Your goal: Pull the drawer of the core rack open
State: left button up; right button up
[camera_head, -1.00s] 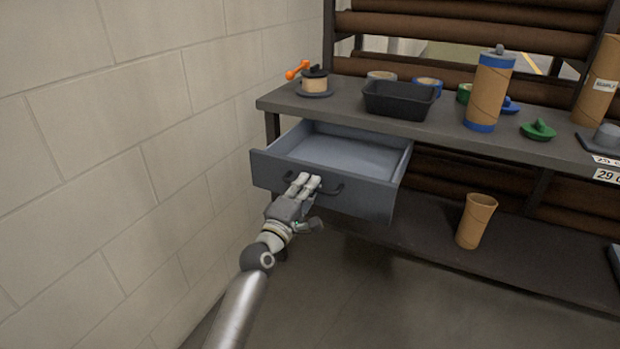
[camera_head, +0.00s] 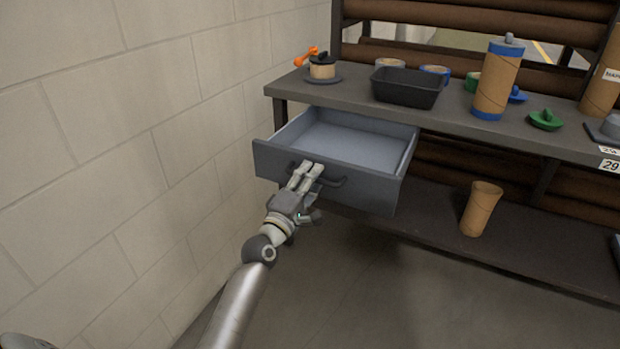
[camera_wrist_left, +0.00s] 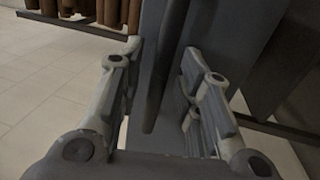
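The core rack's drawer (camera_head: 385,193) is grey and stands pulled well out from under the rack's top, with its empty inside showing. Its dark bar handle (camera_head: 335,182) is on the front. My left gripper (camera_head: 306,174) is at the handle, its fingers reaching over the bar. In the left wrist view the handle (camera_wrist_left: 165,75) runs between the two fingers of my left gripper (camera_wrist_left: 163,80), with a gap showing on each side, so the fingers stand open around it. My right gripper is not in view.
The rack's top (camera_head: 450,118) carries a black tray (camera_head: 406,90), a tall cardboard tube with blue ends (camera_head: 497,82), a green cap (camera_head: 545,120) and tape rolls. A cardboard core (camera_head: 481,209) stands on the lower shelf. A block wall (camera_head: 150,130) is close on the left.

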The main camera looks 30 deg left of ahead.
pick_arm(q)
jog(key=s+f, duration=0.2)
jog(key=s, duration=0.9)
jog(key=shift+s, duration=0.4)
jog(key=shift+f, duration=0.1)
